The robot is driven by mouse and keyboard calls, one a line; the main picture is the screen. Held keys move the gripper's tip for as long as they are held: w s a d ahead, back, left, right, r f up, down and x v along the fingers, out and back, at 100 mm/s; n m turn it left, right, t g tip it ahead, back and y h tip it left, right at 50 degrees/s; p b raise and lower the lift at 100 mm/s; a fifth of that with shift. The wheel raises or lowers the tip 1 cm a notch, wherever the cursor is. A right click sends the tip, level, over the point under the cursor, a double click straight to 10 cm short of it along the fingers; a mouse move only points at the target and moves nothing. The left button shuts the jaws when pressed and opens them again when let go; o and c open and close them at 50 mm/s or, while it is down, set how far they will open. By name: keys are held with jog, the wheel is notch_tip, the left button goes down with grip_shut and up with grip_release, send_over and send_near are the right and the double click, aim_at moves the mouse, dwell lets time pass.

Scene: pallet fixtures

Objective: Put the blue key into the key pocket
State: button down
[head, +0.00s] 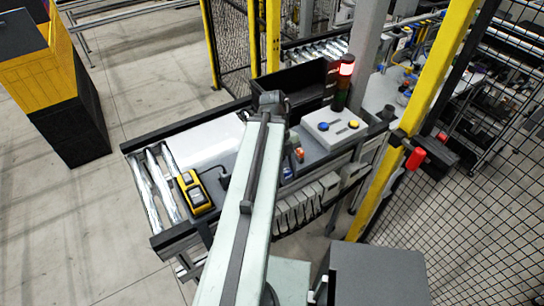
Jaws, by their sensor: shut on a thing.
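My arm reaches up the middle of the picture over the workbench, and its dark far joint stands above the bench's back part. My gripper's fingers do not show; the arm covers the place below that joint. I cannot make out the blue key or what the jaws hold. A small blue patch (287,172) shows just right of the arm, too small to name. A small orange-red item (299,155) is beside it. I cannot tell which part of the bench is the key pocket.
A grey box with a blue and a yellow button (334,128) stands on the bench's right part. A lit red signal lamp (346,68) rises behind it. A yellow pendant (194,192) lies at the left by rollers (160,190). Yellow posts (440,75) and mesh fencing (475,220) bound the right.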

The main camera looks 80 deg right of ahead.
jog(key=w+d, duration=0.1)
jog(key=d, duration=0.3)
jog(key=w+d+f+b, duration=0.1)
jog(key=w+d, duration=0.1)
jog(key=d, duration=0.3)
jog(key=w+d, duration=0.2)
jog(key=d, duration=0.3)
jog(key=shift+w+f, duration=0.1)
jog(key=shift+f, duration=0.2)
notch_tip(320, 180, down, 4)
jog(key=b, duration=0.4)
jog(key=shift+d, duration=0.1)
jog(key=shift+r, duration=0.25)
jog(key=shift+f, duration=0.2)
jog(key=c, duration=1)
grip_release()
jog(key=shift+r, duration=0.1)
